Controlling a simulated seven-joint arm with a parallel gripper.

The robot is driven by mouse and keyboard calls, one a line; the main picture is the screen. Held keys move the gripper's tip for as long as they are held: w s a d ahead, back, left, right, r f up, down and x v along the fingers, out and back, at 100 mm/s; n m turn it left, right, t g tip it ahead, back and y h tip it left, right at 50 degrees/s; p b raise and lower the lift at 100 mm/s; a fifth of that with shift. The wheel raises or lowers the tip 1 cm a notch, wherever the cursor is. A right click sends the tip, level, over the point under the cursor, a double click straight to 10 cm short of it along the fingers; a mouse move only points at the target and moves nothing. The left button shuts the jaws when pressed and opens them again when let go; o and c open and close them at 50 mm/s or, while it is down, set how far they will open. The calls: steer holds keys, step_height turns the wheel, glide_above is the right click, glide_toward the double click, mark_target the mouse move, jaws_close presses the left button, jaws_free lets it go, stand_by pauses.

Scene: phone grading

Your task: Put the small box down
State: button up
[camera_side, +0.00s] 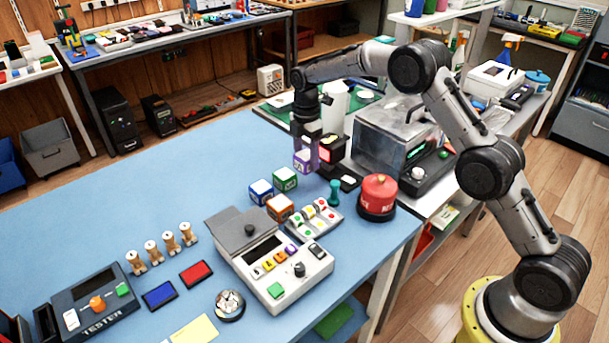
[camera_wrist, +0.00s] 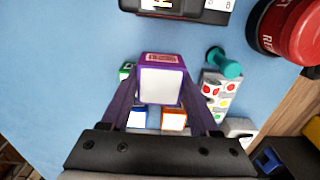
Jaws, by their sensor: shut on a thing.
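The small box is a purple cube with pale faces (camera_side: 302,161). It is held between the purple fingers of my gripper (camera_side: 313,154), near the far right part of the blue table. In the wrist view the purple box (camera_wrist: 162,84) fills the space between the two fingertips (camera_wrist: 162,98), with a white face toward the camera and a red-marked label on another face. It appears held above the table, but its exact height is hard to tell. A green box (camera_side: 285,179), a blue box (camera_side: 261,192) and an orange box (camera_side: 280,207) stand close together nearby.
A teal peg-like piece (camera_side: 334,192), a red-topped round button (camera_side: 378,195) and a panel of coloured buttons (camera_side: 314,217) stand right of the boxes. A grey-lidded console (camera_side: 268,258) is nearer the front. The blue table (camera_side: 180,185) is clear left of the boxes.

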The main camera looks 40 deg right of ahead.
steer(key=s+a+r, duration=0.2)
steer(key=s+r, duration=0.1)
steer(key=s, duration=0.6)
steer(key=s+a+r, duration=0.2)
steer(key=s+r, duration=0.2)
steer(key=s, duration=0.5)
steer(key=w+f, duration=0.1)
steer(key=w, duration=0.2)
steer(key=w+f, duration=0.2)
steer(key=w, duration=0.1)
steer(key=w+f, duration=0.1)
steer(key=w, duration=0.2)
steer(key=shift+w+f, duration=0.2)
steer(key=shift+f, duration=0.15)
glide_above(304, 200)
steer(key=f, duration=0.4)
steer(key=shift+s+f, duration=0.35)
steer(key=shift+s, duration=0.05)
steer(key=shift+w+f, duration=0.5)
steer(key=shift+f, duration=0.1)
steer(key=shift+s+f, duration=0.1)
steer(key=shift+f, duration=1.3)
steer(key=shift+f, duration=0.15)
steer(key=o, duration=1.1)
